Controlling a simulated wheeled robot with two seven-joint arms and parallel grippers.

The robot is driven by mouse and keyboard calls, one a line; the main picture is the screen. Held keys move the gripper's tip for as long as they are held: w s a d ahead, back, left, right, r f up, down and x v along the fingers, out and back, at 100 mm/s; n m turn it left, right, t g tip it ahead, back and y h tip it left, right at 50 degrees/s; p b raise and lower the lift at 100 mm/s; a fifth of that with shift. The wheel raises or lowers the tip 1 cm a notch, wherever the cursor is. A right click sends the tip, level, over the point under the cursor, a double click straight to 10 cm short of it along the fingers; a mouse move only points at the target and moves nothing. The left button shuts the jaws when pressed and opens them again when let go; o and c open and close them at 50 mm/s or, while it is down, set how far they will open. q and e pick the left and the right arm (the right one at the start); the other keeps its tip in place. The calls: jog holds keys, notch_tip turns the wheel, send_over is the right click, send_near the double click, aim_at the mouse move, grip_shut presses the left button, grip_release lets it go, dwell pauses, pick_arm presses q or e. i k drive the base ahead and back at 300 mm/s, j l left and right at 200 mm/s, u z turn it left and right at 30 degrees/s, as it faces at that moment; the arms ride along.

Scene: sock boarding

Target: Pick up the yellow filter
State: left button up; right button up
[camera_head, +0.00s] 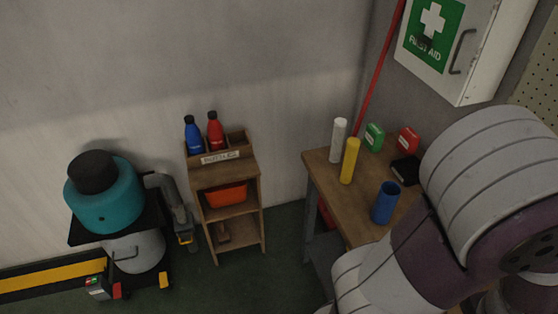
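The yellow filter (350,160) is a slim yellow cylinder standing upright on the wooden table (325,180) at the right. A similar white cylinder (338,140) stands just behind it, to its left. A large white and purple arm of mine fills the lower right of the head view and covers the table's right part. No gripper fingers show in this view. Nothing is touching the yellow filter.
On the table are a blue cup (385,202), a green case (374,137), a red case (408,140) and a black object (406,169). A wooden shelf (230,212) with bottles and a teal machine (107,200) stand left. Green floor (285,240) lies clear between shelf and table.

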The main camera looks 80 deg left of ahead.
aim_at(353, 144)
jog(key=u, duration=2.4)
